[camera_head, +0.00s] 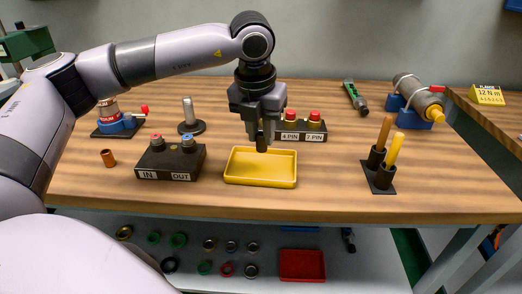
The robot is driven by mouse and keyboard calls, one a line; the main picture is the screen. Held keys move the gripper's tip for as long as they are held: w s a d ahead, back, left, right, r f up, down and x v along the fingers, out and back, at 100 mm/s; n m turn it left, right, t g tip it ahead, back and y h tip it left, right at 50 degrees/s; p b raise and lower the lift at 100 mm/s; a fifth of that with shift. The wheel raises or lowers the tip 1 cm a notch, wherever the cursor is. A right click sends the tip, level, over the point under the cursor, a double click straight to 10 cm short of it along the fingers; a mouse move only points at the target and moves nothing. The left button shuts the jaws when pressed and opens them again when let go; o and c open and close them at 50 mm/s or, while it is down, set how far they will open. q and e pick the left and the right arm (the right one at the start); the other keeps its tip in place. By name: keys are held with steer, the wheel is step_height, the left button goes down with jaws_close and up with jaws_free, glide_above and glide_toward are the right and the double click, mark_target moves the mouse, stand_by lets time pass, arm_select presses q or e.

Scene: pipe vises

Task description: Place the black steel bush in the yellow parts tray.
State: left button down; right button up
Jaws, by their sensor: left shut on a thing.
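My left gripper (261,132) points straight down above the back part of the yellow parts tray (261,181). It is shut on a small dark piece, the black steel bush (262,144), which shows just below the fingertips. The bush appears over the tray's far rim, apart from the tray floor as far as I can tell. The yellow tray is shallow, rectangular and looks empty. My right gripper is not in the picture.
A black IN/OUT block (171,163) stands left of the tray, with a copper-coloured bush (108,158) farther left. A 4 PIN/2 PIN block (303,130) is behind the tray. A black holder with orange and yellow handles (380,176) stands right. Bare wood lies between.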

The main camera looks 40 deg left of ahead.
mark_target(261, 151)
arm_select(q)
steer(key=shift+s+x, duration=0.25)
steer(key=shift+x, duration=0.9)
steer(key=shift+s+x, duration=0.25)
steer(key=shift+x, duration=0.9)
steer(key=shift+d+f, duration=0.1)
steer(key=shift+f, duration=0.2)
steer(key=c, duration=0.9)
jaws_free()
steer(key=shift+c, duration=0.2)
steer(key=v, duration=1.2)
steer(key=shift+r, duration=0.25)
